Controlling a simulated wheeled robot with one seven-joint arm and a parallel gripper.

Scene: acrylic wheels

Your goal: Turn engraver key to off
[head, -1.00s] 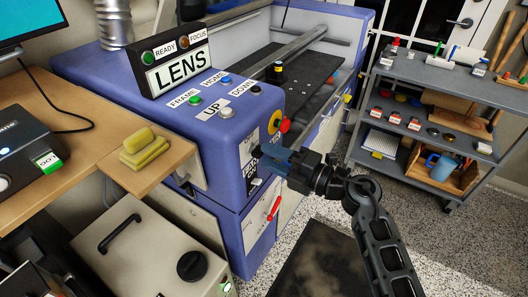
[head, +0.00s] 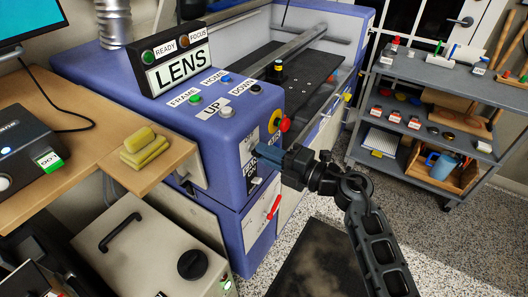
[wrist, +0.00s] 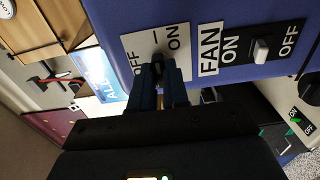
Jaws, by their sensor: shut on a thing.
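The engraver key is a small dark key (wrist: 159,63) on a pale plate (wrist: 143,43) marked OFF on the left and ON on the right in the wrist view. The plate is on the front face of the blue engraver (head: 233,155). My gripper (wrist: 160,76) is shut on the key, with its blue fingers on either side of it. In the head view my gripper (head: 264,153) reaches the panel from the right. Its fingers hide the key there, and the key's exact angle is hard to tell.
A FAN switch (wrist: 261,50) with a white toggle is beside the key plate. A red emergency knob (head: 285,125) is just above my gripper, and a red handle (head: 273,208) is below. A grey cart (head: 425,90) stands at the right.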

